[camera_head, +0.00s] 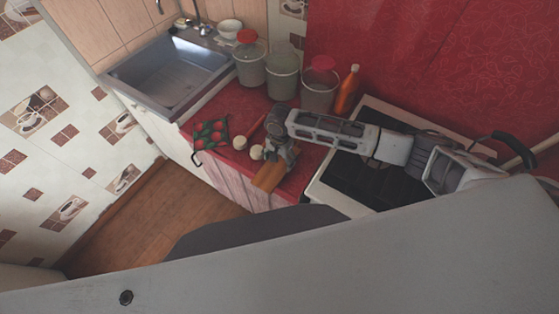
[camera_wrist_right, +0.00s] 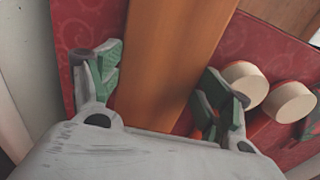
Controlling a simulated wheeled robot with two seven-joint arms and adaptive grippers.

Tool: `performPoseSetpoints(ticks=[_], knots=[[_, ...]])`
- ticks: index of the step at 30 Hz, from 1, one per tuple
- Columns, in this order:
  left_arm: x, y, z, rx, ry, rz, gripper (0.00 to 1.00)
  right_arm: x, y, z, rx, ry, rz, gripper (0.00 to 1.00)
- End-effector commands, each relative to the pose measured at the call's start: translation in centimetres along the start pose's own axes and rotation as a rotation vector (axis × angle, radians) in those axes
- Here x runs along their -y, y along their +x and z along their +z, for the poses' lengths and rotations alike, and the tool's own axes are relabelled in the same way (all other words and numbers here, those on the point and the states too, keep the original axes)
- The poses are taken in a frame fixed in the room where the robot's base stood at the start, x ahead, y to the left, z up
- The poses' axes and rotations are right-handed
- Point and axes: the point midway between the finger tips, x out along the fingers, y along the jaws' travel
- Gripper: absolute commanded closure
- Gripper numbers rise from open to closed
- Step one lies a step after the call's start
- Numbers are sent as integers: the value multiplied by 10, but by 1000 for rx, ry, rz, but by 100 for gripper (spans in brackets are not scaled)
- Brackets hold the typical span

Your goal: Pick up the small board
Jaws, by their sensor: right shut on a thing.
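The small board (camera_head: 268,178) is a plain orange-brown wooden piece at the front edge of the red counter. In the right wrist view the board (camera_wrist_right: 178,50) runs between the two green-padded fingers and reaches past the top of the picture. My right gripper (camera_head: 282,153) is shut on the board, with one finger on each side of it. The gripper's palm hides the board's near end in the wrist view. I cannot tell whether the board still touches the counter. My left gripper is not in view.
Two pale round pieces (camera_head: 240,143) and a dark, red-patterned flat item (camera_head: 211,134) lie left of the gripper. Lidded canisters (camera_head: 249,65) and an orange bottle (camera_head: 348,90) stand behind. The stove (camera_head: 366,180) is at right, the sink (camera_head: 172,78) at far left.

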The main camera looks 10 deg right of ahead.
Motion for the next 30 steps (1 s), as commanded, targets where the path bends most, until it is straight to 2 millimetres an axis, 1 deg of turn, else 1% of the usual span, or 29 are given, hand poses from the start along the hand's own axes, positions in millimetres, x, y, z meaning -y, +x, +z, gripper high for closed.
performPoseSetpoints(ticks=[12, 15, 21, 26, 27, 28, 29, 30], knots=[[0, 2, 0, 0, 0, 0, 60, 1, -59, 0, 0, 0, -3, 50], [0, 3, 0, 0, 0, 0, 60, 1, -72, 0, 0, 0, -3, 51], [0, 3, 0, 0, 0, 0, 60, 1, -86, 0, 0, 1, -2, 51], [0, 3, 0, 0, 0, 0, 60, 0, -88, 0, 0, 0, -2, 51], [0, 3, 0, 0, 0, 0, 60, 0, -88, 0, 0, 0, -2, 63], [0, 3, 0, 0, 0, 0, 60, 0, -88, 0, 0, 0, -2, 78], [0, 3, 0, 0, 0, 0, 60, 0, -88, 0, 0, 0, -2, 100], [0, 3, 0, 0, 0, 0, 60, 0, -88, 0, 0, 0, -1, 100]])
